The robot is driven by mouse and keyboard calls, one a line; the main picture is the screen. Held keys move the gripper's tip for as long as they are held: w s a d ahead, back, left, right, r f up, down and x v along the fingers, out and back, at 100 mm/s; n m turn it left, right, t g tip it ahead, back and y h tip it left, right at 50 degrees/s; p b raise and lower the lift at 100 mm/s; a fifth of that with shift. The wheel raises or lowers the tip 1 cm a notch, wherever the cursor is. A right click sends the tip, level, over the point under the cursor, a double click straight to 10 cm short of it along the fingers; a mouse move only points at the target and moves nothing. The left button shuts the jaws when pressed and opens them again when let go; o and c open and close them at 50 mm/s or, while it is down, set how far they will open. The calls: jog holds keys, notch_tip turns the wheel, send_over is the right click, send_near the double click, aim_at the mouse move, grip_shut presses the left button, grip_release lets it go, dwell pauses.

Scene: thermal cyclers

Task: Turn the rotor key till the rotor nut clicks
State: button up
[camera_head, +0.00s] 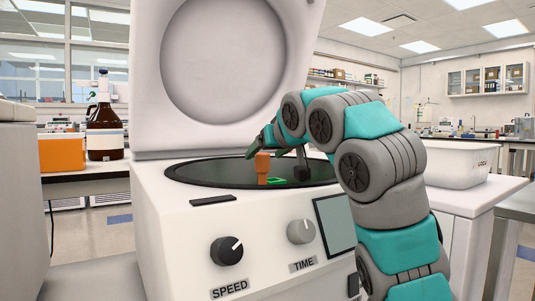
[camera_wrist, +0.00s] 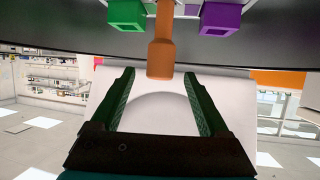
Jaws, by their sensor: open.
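The orange rotor key (camera_head: 263,168) stands upright on the rotor in the open bowl of a white centrifuge (camera_head: 160,215). In the wrist view the key (camera_wrist: 160,48) hangs from the top of the picture, its wide end near the gap between my fingertips. My gripper (camera_wrist: 159,75) is open, with its two green fingers apart and nothing held between them. In the head view my gripper (camera_head: 252,151) is beside the top of the key. I cannot tell whether it touches the key. The rotor nut is hidden.
A green bucket (camera_wrist: 127,13) and a purple bucket (camera_wrist: 221,19) flank the key. The raised lid (camera_head: 145,80) stands behind the bowl. The SPEED knob (camera_head: 227,250) and TIME knob (camera_head: 300,231) are on the front. A brown bottle (camera_head: 105,130) and orange box (camera_head: 62,153) stand left.

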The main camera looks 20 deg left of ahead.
jog(key=x, duration=0.6)
jog(key=shift+c, duration=0.2)
grip_shut()
dwell(1.0)
